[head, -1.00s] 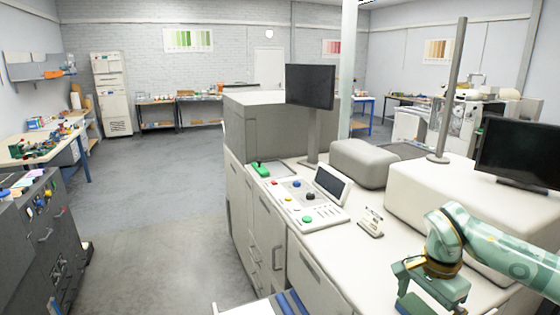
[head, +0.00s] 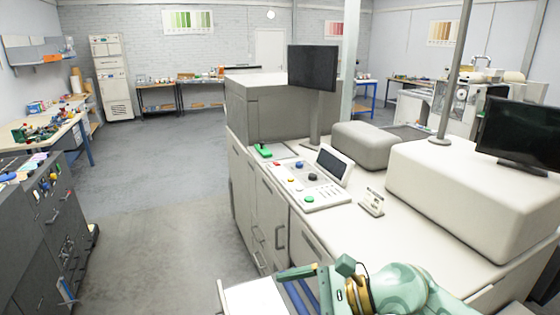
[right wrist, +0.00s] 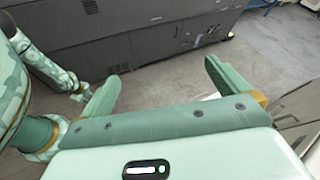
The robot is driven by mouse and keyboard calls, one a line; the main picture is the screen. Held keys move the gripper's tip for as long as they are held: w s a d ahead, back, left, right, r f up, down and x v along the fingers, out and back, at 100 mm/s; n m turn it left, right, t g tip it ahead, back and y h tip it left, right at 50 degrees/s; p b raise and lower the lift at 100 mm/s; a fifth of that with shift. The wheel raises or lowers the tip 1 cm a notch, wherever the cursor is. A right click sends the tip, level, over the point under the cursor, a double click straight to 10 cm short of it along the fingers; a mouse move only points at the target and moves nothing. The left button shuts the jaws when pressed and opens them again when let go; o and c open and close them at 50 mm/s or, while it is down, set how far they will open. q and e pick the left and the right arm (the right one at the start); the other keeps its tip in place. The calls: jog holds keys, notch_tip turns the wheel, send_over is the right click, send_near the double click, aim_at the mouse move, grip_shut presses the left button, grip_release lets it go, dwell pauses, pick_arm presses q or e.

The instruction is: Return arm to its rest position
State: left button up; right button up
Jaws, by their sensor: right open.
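My right arm, pale green, comes in at the bottom right of the head view. Its gripper (head: 318,270) is over the front edge of the counter, near a white surface with blue strips. In the right wrist view the gripper (right wrist: 160,72) has its two green fingers wide apart with nothing between them. Another green arm of mine shows at the left of that view; its end is small and partly behind a finger, so its jaws cannot be made out.
The white counter (head: 400,232) holds a control panel (head: 309,190), a small sign (head: 372,201), a grey padded block (head: 365,147) and a monitor (head: 520,135). A dark cabinet (head: 45,230) stands at the left. The floor (head: 165,190) between them is clear.

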notch_tip(320, 180, up, 5)
jog(key=a+m+t+y, duration=0.2)
jog(key=m+t+y, duration=0.1)
jog(key=m+y, duration=0.15)
jog(key=w+d+r+m+t+h, duration=0.25)
jog(key=d+r+m+t, duration=0.25)
jog(key=m+t, duration=0.9)
jog(key=d+f+m+t+h, duration=0.1)
jog(key=d+f+m+h, duration=0.4)
jog(key=d+m+h, duration=1.05)
jog(key=s+d+f+m+g+h, duration=0.2)
jog(key=s+d+f+m+g, duration=0.35)
jog(key=s+f+m, duration=0.3)
jog(key=s+d+f+m+g+h, duration=0.3)
jog(key=s+d+f+m+g, duration=0.1)
jog(key=s+f+m+g, duration=0.4)
jog(key=s+a+f+g+y+b, duration=0.1)
jog(key=s+a+f+b, duration=0.1)
jog(key=f, duration=1)
jog(key=s+a+f+g+y+b, duration=0.1)
jog(key=s+a+f+b, duration=0.1)
jog(key=f, duration=1)
jog(key=s+a+f+y+b, duration=0.1)
jog(key=s+f+y+b, duration=0.15)
jog(key=f, duration=1.05)
jog(key=s+f+m+g+b, duration=0.2)
jog(key=s+f, duration=1.4)
jog(key=s, duration=0.1)
jog(key=shift+s+g+b, duration=0.35)
jog(key=shift+s, duration=0.05)
